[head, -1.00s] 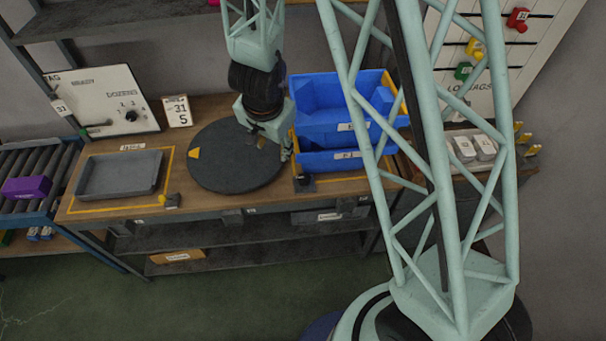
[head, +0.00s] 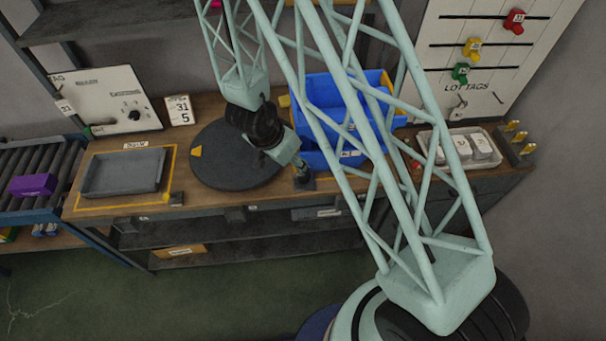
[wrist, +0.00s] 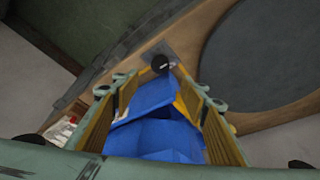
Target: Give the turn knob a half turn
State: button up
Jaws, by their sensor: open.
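A round black knob (wrist: 160,64) sits on a small grey plate (wrist: 153,50) at the bench edge, seen in the wrist view just beyond my fingertips. In the head view that plate (head: 303,184) is right of the dark turntable, partly hidden by my gripper (head: 303,171). My gripper (wrist: 156,84) is open, its yellow-lined fingers apart with nothing held between them. The knob appears roughly centred between the fingers but apart from them. Another black knob (head: 135,115) is on the white panel (head: 105,104) at the back left.
Blue bins (head: 321,92) stand behind the plate, close to my gripper; they also fill the wrist view between my fingers (wrist: 155,130). The dark turntable (head: 215,165) and a grey tray (head: 123,172) lie to the left. A white-item tray (head: 467,147) and pegs (head: 515,135) are at right.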

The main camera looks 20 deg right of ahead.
aim_at(304, 178)
jog(key=shift+f, duration=0.2)
jog(key=shift+b+x, duration=0.5)
jog(key=shift+x, duration=6.2)
jog(key=c, duration=0.8)
